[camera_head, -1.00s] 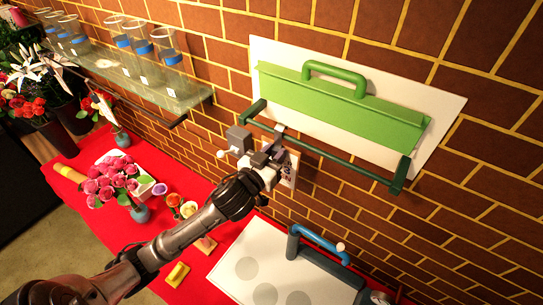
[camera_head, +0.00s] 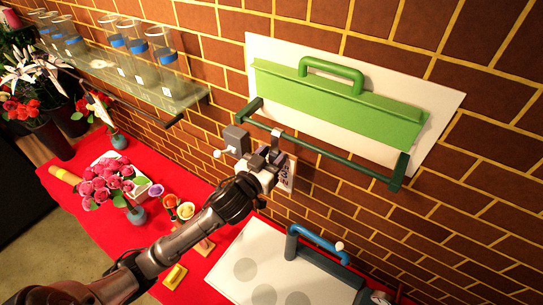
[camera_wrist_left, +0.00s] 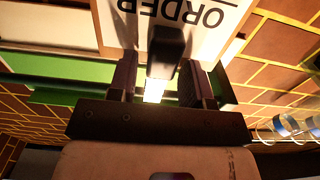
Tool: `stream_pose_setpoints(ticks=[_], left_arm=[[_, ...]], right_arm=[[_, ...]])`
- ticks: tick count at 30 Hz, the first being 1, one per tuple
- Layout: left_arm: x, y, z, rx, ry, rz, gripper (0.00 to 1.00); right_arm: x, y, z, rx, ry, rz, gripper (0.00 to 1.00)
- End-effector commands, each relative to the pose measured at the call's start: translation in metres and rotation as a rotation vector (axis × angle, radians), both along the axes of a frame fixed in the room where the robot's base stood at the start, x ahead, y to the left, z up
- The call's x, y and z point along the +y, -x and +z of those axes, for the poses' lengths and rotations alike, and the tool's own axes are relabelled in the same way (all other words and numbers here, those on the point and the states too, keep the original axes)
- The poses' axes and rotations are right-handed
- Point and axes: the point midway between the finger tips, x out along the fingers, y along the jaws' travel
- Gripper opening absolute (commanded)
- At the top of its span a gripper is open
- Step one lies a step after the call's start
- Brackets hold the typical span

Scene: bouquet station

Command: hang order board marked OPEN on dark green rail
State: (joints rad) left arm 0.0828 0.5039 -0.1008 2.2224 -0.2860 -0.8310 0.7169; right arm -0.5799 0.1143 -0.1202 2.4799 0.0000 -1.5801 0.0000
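The dark green rail (camera_head: 325,150) is fixed to the brick wall below a light green panel. The order board (camera_head: 287,175) is white and upright just under the rail's left part, mostly hidden behind my left gripper (camera_head: 268,153). A grey hook-like piece (camera_head: 277,137) above it overlaps the rail; whether it bears on it I cannot tell. In the left wrist view the board (camera_wrist_left: 205,40) shows upside-down ORDER lettering; the word OPEN is not readable. A dark tab (camera_wrist_left: 165,52) stands between my left fingers (camera_wrist_left: 158,85), with a gap beside it. My right gripper is out of view.
A glass shelf (camera_head: 165,95) with jars is at the left. The red table (camera_head: 85,215) below bears flowers and small cups. A white board (camera_head: 255,260) and a grey fixture with a blue handle (camera_head: 320,236) are at the lower right.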

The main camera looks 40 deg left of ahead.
Motion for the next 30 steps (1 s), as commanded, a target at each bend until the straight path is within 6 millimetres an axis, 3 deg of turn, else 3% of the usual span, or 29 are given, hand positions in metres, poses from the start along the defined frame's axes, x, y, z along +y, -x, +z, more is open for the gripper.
stream_pose_setpoints(ticks=[3, 14, 20, 26, 27, 30], left_arm=[[0.0, 0.0, 0.0, 0.0, 0.0, 0.0, 0.57], [-0.001, 0.007, -0.002, 0.002, 0.001, 0.0, 0.57], [-0.007, 0.039, -0.004, 0.002, 0.002, -0.001, 0.57], [-0.015, 0.085, -0.004, 0.0, 0.003, -0.002, 0.57], [-0.016, 0.089, 0.005, 0.005, 0.005, 0.0, 0.57], [-0.017, 0.1, 0.005, 0.005, 0.005, 0.001, 0.57]], right_arm=[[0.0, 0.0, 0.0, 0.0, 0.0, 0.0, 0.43], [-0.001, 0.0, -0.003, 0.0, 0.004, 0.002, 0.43], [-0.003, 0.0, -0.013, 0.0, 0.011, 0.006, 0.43], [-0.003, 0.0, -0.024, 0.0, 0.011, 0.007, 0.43], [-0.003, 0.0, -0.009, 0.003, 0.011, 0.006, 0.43], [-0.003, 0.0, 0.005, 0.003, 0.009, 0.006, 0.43]])
